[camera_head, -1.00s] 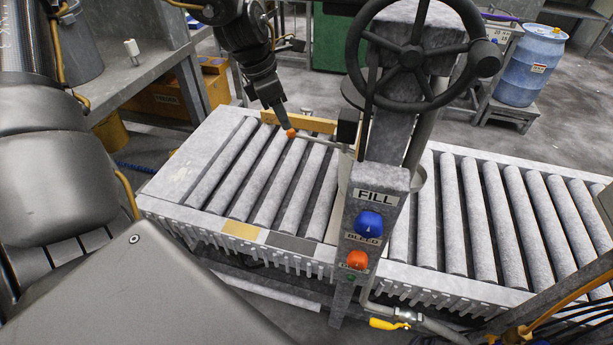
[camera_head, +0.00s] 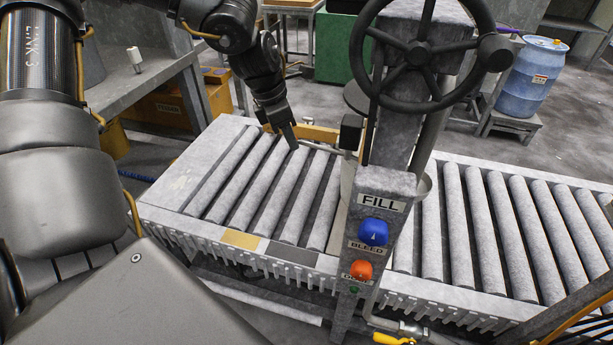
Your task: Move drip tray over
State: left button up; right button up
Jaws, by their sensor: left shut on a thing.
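My left gripper (camera_head: 291,142) comes down from the top left and is shut on the end of a thin grey handle rod (camera_head: 325,149). The orange knob at the rod's end is hidden by the fingers. The rod runs right toward the press column (camera_head: 385,184), above the left rollers. The drip tray itself is mostly hidden behind the column, and I cannot tell its exact outline. A pale rounded edge (camera_head: 425,188) shows just right of the column; I cannot tell whether it is tray or pail. My right gripper is not in view.
The roller conveyor (camera_head: 232,240) runs left and right of the column, with bare rollers. A black handwheel (camera_head: 418,52) stands above. The column carries a blue knob (camera_head: 373,232) and an orange button (camera_head: 361,270). A yellow bar (camera_head: 318,132) lies behind the gripper. A blue drum (camera_head: 532,77) stands back right.

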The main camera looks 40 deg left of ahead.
pick_arm(q)
jog(key=shift+s+d+b, duration=0.25)
jog(key=shift+s+b, duration=0.1)
jog(key=shift+s, duration=0.45)
jog(key=shift+c, duration=0.2)
jog(key=shift+s+d+r+b, duration=0.15)
jog(key=shift+s+d+b, duration=0.25)
jog(key=shift+s, duration=0.5)
jog(key=shift+d, duration=0.1)
jog(key=shift+s+d+b, duration=0.4)
jog(key=shift+s+d, duration=0.2)
jog(key=shift+s, duration=0.2)
jog(key=shift+s+d+b, duration=0.35)
jog(key=shift+s+d, duration=0.2)
jog(key=shift+s, duration=0.25)
jog(key=shift+d, duration=0.1)
